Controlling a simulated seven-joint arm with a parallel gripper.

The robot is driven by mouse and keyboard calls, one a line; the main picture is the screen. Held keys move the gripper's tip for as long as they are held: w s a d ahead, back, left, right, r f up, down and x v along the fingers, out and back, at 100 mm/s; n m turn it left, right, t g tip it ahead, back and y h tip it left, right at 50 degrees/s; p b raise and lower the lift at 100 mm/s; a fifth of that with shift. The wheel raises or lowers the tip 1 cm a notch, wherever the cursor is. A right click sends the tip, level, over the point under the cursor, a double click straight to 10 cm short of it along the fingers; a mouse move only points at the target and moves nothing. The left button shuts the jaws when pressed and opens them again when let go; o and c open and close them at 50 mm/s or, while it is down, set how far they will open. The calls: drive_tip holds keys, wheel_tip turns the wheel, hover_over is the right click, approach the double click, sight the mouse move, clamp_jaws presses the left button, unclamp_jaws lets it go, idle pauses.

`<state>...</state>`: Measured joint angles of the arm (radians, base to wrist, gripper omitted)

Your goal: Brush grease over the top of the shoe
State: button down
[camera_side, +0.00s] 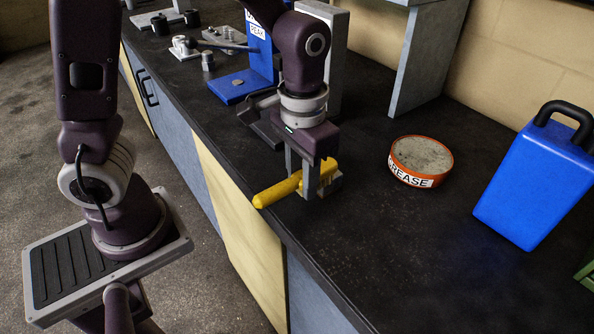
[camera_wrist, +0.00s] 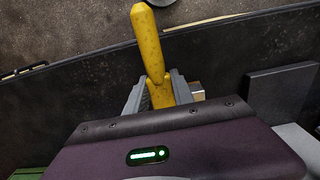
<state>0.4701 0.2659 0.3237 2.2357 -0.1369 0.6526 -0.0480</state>
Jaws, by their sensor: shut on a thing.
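My gripper (camera_side: 313,188) is shut on a brush with a thick yellow handle (camera_side: 274,193), low over the front edge of the bench. The handle lies nearly flat and points toward the edge; it also shows in the wrist view (camera_wrist: 147,45), between the two grey fingers. A small tan part shows just beyond the fingers, and the bristles cannot be made out. The orange grease tin (camera_side: 420,161), labelled GREASE, stands open to the right of my gripper, apart from it, with a pale grey fill. I cannot tell which thing is the shoe.
Small metal parts (camera_side: 208,60) lie further back. A blue can (camera_side: 535,180) stands at right. The dark bench top (camera_side: 390,250) is clear in front.

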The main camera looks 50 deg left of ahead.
drive_tip(key=shift+a, duration=3)
drive_tip(key=shift+d, duration=3)
drive_tip(key=shift+r, duration=3.55)
